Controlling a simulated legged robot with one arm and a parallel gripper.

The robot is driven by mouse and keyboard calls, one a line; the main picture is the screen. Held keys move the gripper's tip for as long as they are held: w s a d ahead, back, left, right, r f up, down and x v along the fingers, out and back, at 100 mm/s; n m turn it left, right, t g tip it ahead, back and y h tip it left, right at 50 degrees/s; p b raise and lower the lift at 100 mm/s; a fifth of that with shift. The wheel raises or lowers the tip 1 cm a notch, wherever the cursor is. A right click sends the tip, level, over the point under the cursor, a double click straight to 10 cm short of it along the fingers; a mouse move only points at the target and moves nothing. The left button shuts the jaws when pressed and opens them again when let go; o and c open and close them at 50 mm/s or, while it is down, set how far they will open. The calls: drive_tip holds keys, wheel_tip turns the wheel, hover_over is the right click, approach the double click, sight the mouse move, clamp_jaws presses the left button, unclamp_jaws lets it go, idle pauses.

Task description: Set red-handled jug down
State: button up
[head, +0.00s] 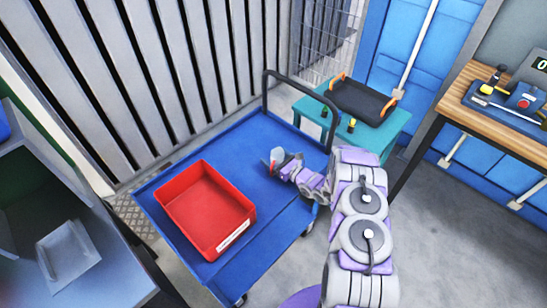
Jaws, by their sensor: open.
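My gripper (279,163) is over the blue cart (272,134), towards its right side near the push handle, and its jaws are open. A small pale jug (277,155) with a bit of red is right at the jaws. My gripper and wrist partly hide it. I cannot tell whether the jug touches the jaws or stands on the cart's deck.
A red bin (205,210) sits on the cart's near left part. Behind the cart stands a teal table (385,135) with a black tray (358,101) with orange handles. A wooden bench (490,118) is at right. The deck between bin and push handle is mostly clear.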

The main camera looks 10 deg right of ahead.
drive_tip(key=shift+d+r, duration=0.1)
drive_tip(key=p+v, duration=0.2)
drive_tip(key=v, duration=0.9)
drive_tip(key=shift+s+d+p, duration=0.15)
drive_tip(key=shift+s+p, duration=0.15)
drive_tip(key=shift+p, duration=0.1)
drive_tip(key=s+a+r+n+g+y, duration=0.25)
drive_tip(key=a+r+n+g, duration=0.2)
drive_tip(key=a+r, duration=0.35)
drive_tip(key=s+a+r+n+g+y, duration=0.1)
drive_tip(key=a+r+n+g+y, duration=0.35)
drive_tip(key=r, duration=0.55)
drive_tip(key=s+a+r+n+g+h, duration=0.2)
drive_tip(key=s+a+r+n+g, duration=0.5)
drive_tip(key=s+a+r+n, duration=0.35)
drive_tip(key=s+d+r+n+g+h, duration=0.1)
drive_tip(key=s+r+n+g+h, duration=0.15)
drive_tip(key=s, duration=0.65)
drive_tip(key=s+d+r+n+g+h, duration=0.1)
drive_tip(key=s+d+r+n+h, duration=0.2)
drive_tip(key=s, duration=0.5)
drive_tip(key=s+d+r+n+t+h, duration=0.2)
drive_tip(key=s+d+n+t+h, duration=0.1)
drive_tip(key=s+d+h, duration=0.7)
drive_tip(key=s+d, duration=0.2)
drive_tip(key=shift+s+n, duration=0.35)
drive_tip(key=shift+n, duration=0.05)
